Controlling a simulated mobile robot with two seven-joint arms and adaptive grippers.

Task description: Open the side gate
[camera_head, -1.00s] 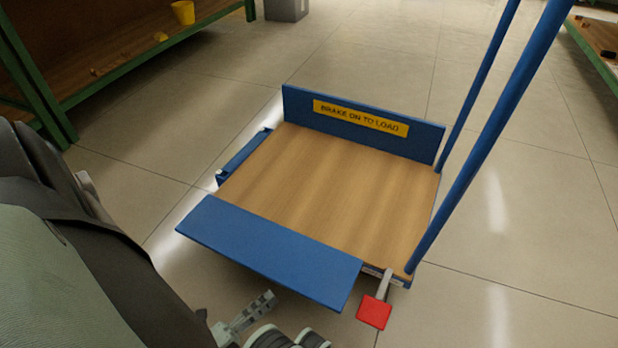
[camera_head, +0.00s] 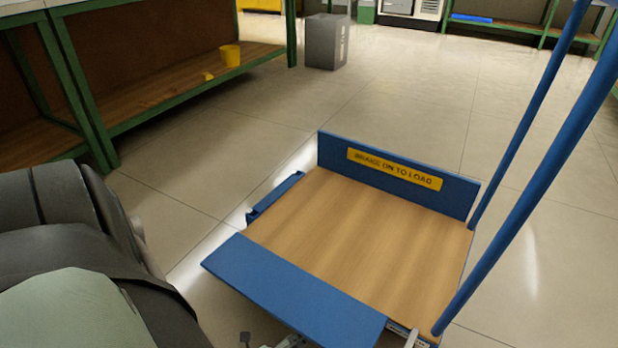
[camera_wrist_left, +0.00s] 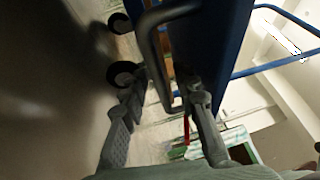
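The blue cart has a wooden deck (camera_head: 370,240). Its near blue side panel (camera_head: 295,290) leans outward from the deck edge in the head view. My right gripper is not in view.
The far panel (camera_head: 398,172), with a yellow label, stands upright. A blue strip (camera_head: 275,197) lies along the left end. Blue handle posts (camera_head: 530,190) rise at the right. Green-framed shelving (camera_head: 170,100) and a grey bin (camera_head: 326,42) stand behind. Floor beyond the cart is clear.

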